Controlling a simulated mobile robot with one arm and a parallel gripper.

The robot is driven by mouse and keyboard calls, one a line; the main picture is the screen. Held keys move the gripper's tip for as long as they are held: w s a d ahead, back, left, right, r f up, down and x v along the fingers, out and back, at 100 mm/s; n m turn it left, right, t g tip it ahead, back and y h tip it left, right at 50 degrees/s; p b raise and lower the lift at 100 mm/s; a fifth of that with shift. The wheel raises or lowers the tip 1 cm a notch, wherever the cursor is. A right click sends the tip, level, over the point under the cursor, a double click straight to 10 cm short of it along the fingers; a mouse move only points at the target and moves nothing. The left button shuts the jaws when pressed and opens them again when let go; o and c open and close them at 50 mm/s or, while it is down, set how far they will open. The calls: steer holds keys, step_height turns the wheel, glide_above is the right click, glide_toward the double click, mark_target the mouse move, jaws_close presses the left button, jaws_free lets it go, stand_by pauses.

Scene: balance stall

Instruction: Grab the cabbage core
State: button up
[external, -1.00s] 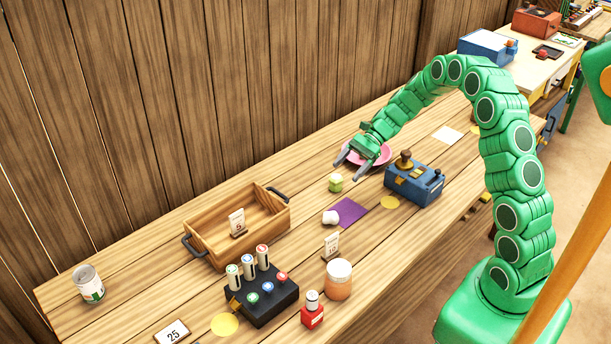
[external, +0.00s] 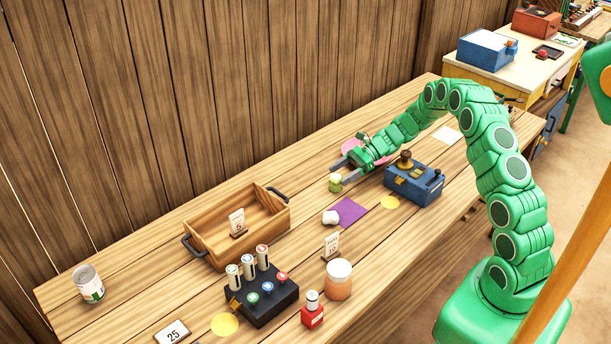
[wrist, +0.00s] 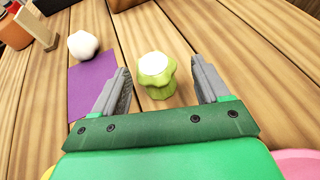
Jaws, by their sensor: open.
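The cabbage core (wrist: 157,80) is a short light-green stub with a white cut top, standing on the wooden table. In the wrist view it stands between and slightly ahead of the two grey jaws of my gripper (wrist: 162,88), with a gap on each side. In the external view the cabbage core (external: 335,182) is close to the fingertips of my gripper (external: 340,172), which is low over the table. My gripper is open and holds nothing.
A purple sheet (external: 349,211) with a white lump (external: 330,217) lies nearby. A blue box with a knob (external: 414,185) stands right of my gripper, and a pink plate (external: 352,147) lies behind it. A wooden tray (external: 217,257) stands to the left.

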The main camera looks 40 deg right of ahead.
mark_target(331, 181)
steer(key=shift+s+x, duration=0.15)
steer(key=shift+x, duration=1.15)
steer(key=shift+s+x, duration=0.1)
steer(key=shift+x, duration=1.25)
steer(key=shift+a, duration=0.1)
steer(key=c, duration=1)
steer(key=shift+r, duration=0.15)
steer(key=shift+c, duration=0.2)
